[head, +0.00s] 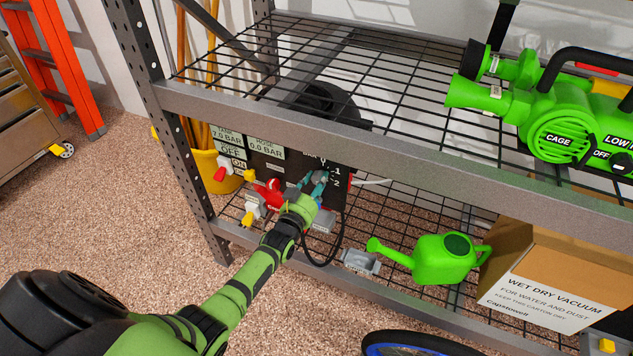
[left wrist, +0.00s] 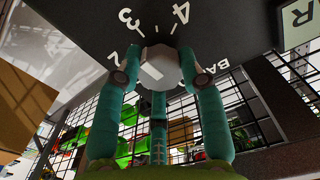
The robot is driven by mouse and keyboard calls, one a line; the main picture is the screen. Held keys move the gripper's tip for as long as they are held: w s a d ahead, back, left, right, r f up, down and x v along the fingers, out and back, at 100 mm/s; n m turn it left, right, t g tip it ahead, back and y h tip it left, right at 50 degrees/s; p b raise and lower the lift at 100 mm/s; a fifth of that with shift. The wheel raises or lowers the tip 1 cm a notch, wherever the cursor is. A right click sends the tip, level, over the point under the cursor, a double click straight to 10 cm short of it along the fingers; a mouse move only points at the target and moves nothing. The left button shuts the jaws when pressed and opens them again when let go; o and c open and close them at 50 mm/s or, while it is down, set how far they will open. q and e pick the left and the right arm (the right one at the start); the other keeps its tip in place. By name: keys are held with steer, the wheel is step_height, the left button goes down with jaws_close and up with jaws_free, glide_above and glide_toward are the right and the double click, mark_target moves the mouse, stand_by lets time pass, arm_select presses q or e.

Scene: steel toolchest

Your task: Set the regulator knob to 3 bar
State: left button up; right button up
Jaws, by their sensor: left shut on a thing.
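The regulator knob (left wrist: 160,66) is pale and faceted, on a dark panel (head: 262,168), with a scale around it. The 3 and 4 stand out in the left wrist view, with BAR to the right and a partly covered 2 to the left. My left gripper (head: 317,185) is shut on the knob, one finger on either side (left wrist: 161,73). It hides the knob in the head view. A pale mark shows on the knob's face, but I cannot tell which number it points to. The hose readout (head: 265,146) reads 0.0 bar and the tank readout (head: 227,136) 7.0 bar. My right gripper is not in view.
The panel stands between the wire shelves; the upper shelf (head: 290,65) is above my gripper. Red parts (head: 270,192) sit left of it. A green watering can (head: 440,258) and a cardboard carton (head: 552,265) are to the right. A yellow bucket (head: 210,172) stands behind the post.

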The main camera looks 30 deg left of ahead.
arm_select(q)
steer(key=shift+r+m, duration=0.1)
steer(key=shift+m, duration=0.6)
steer(key=o, duration=1.1)
steer(key=shift+o, duration=0.2)
steer(key=s, duration=1.2)
steer(key=shift+d, duration=0.35)
